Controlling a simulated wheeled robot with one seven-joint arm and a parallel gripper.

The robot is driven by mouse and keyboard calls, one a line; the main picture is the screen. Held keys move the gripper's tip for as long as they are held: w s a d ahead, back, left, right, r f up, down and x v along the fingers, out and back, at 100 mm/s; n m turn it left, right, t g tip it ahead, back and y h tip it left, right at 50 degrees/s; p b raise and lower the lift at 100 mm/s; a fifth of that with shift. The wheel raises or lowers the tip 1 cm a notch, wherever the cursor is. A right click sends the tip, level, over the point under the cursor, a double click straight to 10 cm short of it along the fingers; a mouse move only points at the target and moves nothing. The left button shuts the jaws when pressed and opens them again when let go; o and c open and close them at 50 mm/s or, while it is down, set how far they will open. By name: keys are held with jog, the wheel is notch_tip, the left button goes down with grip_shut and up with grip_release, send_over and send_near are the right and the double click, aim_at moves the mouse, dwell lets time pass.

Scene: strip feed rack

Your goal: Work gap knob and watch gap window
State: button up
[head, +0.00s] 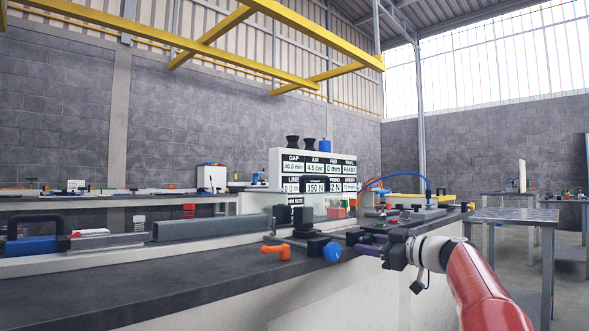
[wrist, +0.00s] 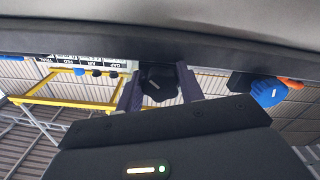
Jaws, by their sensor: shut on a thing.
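My gripper (head: 366,248) is at the bench edge, its arm reaching in from the lower right. In the wrist view its two dark purple fingers (wrist: 158,88) are closed on a black knob (wrist: 159,84) with a pale mark on its face. Whether a label names this knob cannot be seen. The gap window (head: 292,164) is the top left window of the white display panel and seems to read 40.0 mm. The panel's windows also show, small, in the wrist view (wrist: 95,60).
A blue knob (head: 333,252) and an orange handle (head: 277,250) sit left of my gripper. A long grey bar (head: 212,228) lies on the bench further left. A blue hose (head: 400,177) arches behind my gripper. A metal table (head: 515,216) stands at right.

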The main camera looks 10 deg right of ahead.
jog(key=shift+f, duration=0.1)
jog(key=o, duration=0.6)
jog(key=shift+b+v, duration=0.5)
jog(key=shift+v, duration=2.5)
jog(key=shift+o, duration=1.4)
